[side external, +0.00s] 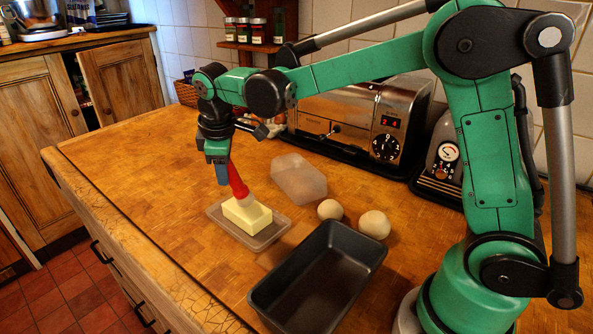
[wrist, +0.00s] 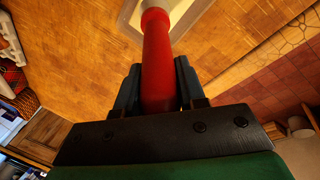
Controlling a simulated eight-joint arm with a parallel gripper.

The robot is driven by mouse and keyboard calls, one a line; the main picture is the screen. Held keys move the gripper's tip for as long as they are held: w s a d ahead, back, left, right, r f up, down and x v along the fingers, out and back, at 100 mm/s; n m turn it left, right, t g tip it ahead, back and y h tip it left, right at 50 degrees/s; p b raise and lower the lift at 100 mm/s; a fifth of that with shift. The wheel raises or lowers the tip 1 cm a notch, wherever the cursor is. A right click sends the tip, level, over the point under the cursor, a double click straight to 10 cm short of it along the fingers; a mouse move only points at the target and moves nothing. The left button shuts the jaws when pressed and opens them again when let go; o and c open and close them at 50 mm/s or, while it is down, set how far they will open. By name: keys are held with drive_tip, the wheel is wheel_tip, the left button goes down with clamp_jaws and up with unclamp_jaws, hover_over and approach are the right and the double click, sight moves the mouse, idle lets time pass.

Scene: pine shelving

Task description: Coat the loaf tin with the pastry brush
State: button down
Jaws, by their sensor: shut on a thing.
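My gripper (side external: 222,174) is shut on the red handle of the pastry brush (side external: 238,180). The brush tilts down, and its pale head meets the top of the yellow butter block (side external: 246,213) as seen from the side. The butter sits in a shallow clear dish (side external: 268,236). The wrist view shows the red handle of the brush (wrist: 157,60) between the two dark fingers, with part of the dish beyond it. The dark loaf tin (side external: 318,270) stands empty, to the right of the dish and nearer the side camera.
Two pale dough balls (side external: 374,224) lie behind the loaf tin. A clear lid-like cover (side external: 299,178) lies behind the butter dish. A toaster oven (side external: 365,115) stands at the back. The wooden worktop (side external: 120,165) is clear at left, and its front edge runs close to the dish.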

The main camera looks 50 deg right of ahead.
drive_tip(key=shift+f, duration=0.45)
idle(1.1)
drive_tip(key=shift+r, duration=3.5)
drive_tip(key=s+a+r+m+g+y, duration=0.15)
drive_tip(key=s+a+m, duration=0.25)
drive_tip(key=s, duration=0.6)
drive_tip(key=s+a+f+m+g+y, duration=0.1)
drive_tip(key=s+a+m+y, duration=0.3)
drive_tip(key=s, duration=0.7)
drive_tip(key=shift+w+d+f+m+h, duration=0.15)
drive_tip(key=shift+f+h, duration=0.3)
drive_tip(key=shift+f, duration=0.5)
drive_tip(key=shift+s+d+f+m+h, duration=0.15)
drive_tip(key=shift+d+f+h, duration=0.2)
drive_tip(key=shift+f, duration=0.55)
drive_tip(key=shift+w+a, duration=0.1)
